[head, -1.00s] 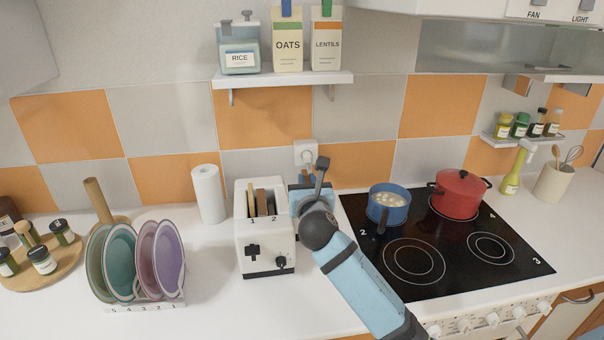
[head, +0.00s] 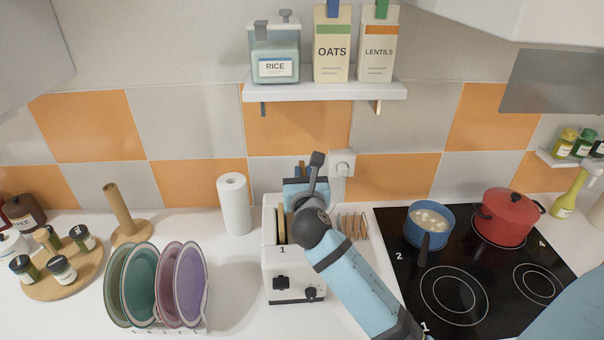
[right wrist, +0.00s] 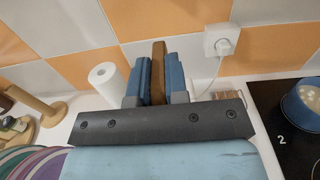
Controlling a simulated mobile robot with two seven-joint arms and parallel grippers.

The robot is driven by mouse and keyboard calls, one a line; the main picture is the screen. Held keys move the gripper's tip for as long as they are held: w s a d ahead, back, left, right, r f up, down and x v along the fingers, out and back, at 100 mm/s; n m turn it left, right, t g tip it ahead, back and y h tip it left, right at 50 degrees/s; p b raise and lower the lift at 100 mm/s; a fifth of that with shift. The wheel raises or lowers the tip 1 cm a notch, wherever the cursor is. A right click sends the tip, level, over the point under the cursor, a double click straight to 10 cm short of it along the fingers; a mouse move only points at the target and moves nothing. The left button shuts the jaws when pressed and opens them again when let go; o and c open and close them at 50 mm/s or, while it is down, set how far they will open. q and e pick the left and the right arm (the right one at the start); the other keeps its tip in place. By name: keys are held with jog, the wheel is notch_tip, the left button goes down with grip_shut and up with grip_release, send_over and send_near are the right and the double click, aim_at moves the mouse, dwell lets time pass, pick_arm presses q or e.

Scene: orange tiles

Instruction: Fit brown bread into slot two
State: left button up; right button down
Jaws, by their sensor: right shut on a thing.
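The white toaster (head: 292,268) stands on the counter, with a "1" label in front of its left slot. A light slice (head: 281,226) stands in slot one. My right gripper (head: 303,190) is over the toaster's right half and back, and its wrist hides slot two. In the right wrist view the gripper (right wrist: 158,85) is shut on an upright brown slice, the brown bread (right wrist: 158,70), between its blue fingers. My left gripper is not in view.
A wire rack (head: 354,226) stands right of the toaster, near the wall socket (head: 342,163). The stove (head: 455,300) with a blue pot (head: 430,218) is further right. A paper roll (head: 234,205) and a plate rack (head: 165,330) stand to the left. A shelf (head: 325,92) hangs above.

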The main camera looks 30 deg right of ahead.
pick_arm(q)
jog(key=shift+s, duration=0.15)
pick_arm(e)
jog(key=shift+s, duration=0.1)
jog(key=shift+f+b, duration=0.75)
jog(key=shift+f, duration=0.7)
notch_tip(320, 180, down, 2)
jog(key=shift+b, duration=0.5)
jog(key=shift+f, duration=0.4)
pick_arm(q)
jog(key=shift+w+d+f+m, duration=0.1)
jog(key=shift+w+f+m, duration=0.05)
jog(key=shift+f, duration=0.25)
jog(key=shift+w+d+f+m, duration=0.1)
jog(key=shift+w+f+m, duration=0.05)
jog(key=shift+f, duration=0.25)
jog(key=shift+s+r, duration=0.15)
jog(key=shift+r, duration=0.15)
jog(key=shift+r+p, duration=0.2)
jog(key=shift+p, duration=0.2)
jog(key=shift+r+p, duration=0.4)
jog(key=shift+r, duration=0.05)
